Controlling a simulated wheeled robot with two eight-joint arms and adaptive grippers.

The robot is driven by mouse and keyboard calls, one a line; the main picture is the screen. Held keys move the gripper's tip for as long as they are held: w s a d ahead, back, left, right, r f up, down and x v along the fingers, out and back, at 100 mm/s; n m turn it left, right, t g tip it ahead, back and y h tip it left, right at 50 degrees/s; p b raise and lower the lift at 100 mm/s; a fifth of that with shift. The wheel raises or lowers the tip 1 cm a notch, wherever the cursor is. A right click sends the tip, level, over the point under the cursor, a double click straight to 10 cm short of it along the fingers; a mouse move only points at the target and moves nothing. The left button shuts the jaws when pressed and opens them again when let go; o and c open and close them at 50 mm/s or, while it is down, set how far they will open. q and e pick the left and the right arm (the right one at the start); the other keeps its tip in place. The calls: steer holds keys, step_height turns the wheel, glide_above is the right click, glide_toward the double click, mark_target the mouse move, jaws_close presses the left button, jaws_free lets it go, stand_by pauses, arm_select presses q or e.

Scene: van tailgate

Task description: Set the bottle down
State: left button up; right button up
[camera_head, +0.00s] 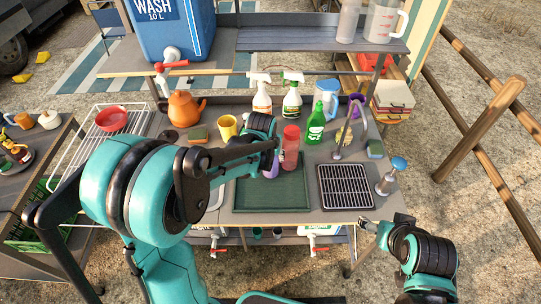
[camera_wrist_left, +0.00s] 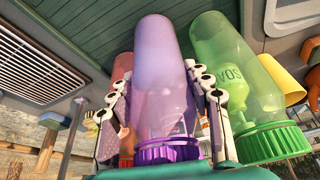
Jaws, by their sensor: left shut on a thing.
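My left gripper (camera_head: 275,155) is shut on a translucent purple bottle (camera_wrist_left: 165,75), with its two fingers on either side of the body near the purple cap. In the head view the purple bottle (camera_head: 269,165) shows only partly behind my arm, over the green tray (camera_head: 270,196). Whether its base touches the tray is hidden. A red bottle (camera_head: 291,148) stands just right of it, and a green bottle (camera_head: 316,125) stands farther back right. My right gripper (camera_head: 367,228) is at the front right, off the counter edge; its fingers are too small to read.
A yellow cup (camera_head: 227,127), orange kettle (camera_head: 185,108) and spray bottles (camera_head: 261,97) stand behind. The tray's front part is clear.

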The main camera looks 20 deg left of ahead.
arm_select(q)
steer(key=shift+f, duration=0.15)
steer(key=o, duration=1.2)
steer(key=shift+c, duration=0.2)
